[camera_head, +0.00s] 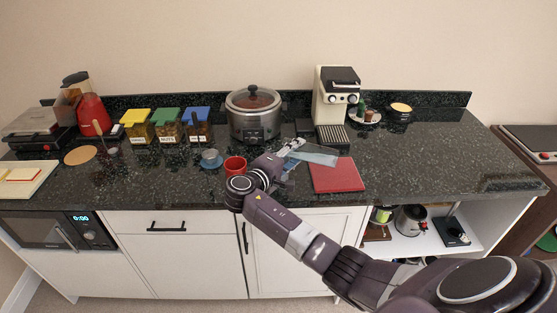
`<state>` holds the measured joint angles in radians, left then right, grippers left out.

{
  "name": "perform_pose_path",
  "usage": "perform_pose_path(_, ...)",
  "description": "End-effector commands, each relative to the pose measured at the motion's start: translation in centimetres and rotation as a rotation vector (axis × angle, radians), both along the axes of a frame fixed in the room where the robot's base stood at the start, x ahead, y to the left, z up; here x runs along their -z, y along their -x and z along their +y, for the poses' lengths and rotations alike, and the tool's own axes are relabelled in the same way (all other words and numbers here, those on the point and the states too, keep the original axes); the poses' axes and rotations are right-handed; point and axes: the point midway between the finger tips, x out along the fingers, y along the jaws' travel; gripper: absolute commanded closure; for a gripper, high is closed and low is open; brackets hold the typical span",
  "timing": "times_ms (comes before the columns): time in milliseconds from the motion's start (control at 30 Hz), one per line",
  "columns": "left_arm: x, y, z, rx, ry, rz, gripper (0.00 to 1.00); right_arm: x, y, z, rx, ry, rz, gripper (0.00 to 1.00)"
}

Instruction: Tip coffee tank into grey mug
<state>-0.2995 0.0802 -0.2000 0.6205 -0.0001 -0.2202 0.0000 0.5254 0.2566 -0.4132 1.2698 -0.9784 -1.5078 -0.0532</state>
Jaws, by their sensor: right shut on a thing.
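My right arm reaches over the counter from the lower right. My right gripper (296,148) is shut on the coffee tank (320,153), a pale, see-through, bluish container. The tank lies roughly sideways just above the counter, between the slow cooker and the red board; I cannot tell whether it touches the counter. A small blue-grey mug (211,159), the closest match to the grey mug, stands to the left of the gripper. A red mug (235,163) stands between that mug and my wrist, partly hidden by my arm. My left gripper is not in view.
A slow cooker (253,116) and a cream coffee machine (337,97) stand behind my gripper. A red board (337,175) lies at the front edge. Jars with coloured lids (167,126) stand at back left. The right counter end is clear.

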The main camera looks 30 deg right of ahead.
Motion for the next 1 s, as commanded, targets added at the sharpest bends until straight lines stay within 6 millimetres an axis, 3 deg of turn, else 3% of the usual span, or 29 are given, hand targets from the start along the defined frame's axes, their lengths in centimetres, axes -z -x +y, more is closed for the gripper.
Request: perform_pose_path(1000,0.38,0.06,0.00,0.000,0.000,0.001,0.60,0.32,-0.18,0.15,0.000,0.050,0.051,0.90)
